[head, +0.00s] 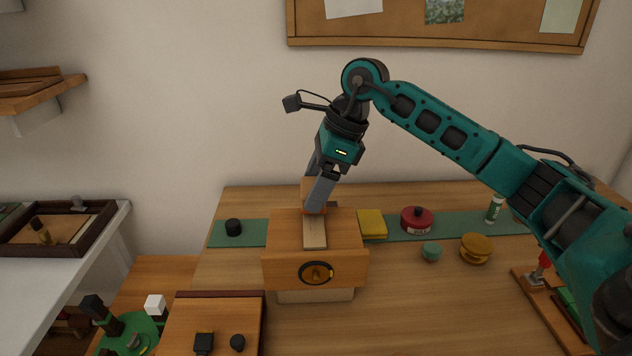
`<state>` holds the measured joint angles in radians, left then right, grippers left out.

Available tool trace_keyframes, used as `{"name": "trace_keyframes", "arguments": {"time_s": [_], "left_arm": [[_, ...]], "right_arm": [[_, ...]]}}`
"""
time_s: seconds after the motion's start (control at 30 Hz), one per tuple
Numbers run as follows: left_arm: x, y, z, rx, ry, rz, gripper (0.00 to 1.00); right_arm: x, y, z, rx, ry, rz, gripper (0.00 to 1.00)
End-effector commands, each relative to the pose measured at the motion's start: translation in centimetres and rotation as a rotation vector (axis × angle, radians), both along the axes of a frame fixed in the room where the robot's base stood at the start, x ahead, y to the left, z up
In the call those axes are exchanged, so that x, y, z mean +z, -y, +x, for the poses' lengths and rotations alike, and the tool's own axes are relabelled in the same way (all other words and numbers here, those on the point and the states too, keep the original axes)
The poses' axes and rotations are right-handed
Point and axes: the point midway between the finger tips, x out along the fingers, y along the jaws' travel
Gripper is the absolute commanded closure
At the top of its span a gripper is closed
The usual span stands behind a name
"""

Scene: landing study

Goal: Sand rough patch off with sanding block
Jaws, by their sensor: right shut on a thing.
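A wooden box (340,238) with a round dark and brass fitting on its front stands on the table. A pale, lighter strip (314,234) on its top, running toward the front edge, looks like the rough patch. My right gripper (316,207) points down at the top of the box, behind the strip. It is shut on a small orange-brown piece, seemingly the sanding block (313,212), mostly hidden by the fingers. The block is at or just above the top; I cannot tell if it touches. My left gripper is out of view.
A yellow pad (372,224), a red round tin (417,219), a small green cup (431,252) and a mustard-coloured round object (475,248) lie right of the box. A black knob-like piece (233,227) sits left. A lower wooden box (212,318) is at front left.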

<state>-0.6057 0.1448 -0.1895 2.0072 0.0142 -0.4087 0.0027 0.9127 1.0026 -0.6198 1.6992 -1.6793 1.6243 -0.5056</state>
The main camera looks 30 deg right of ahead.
Motion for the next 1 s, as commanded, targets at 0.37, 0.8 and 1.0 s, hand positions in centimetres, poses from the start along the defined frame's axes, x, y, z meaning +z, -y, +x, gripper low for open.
{"name": "trace_keyframes", "arguments": {"time_s": [0.37,0.8,1.0], "left_arm": [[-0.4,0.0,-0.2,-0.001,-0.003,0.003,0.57],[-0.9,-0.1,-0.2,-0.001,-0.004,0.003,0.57],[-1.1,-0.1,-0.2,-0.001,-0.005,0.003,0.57]], "right_arm": [[-0.3,0.0,0.0,0.0,0.0,0.0,0.54],[-1.0,0.0,0.0,0.0,0.0,0.0,0.54],[-1.3,0.0,0.0,0.0,0.0,0.0,0.54]]}}
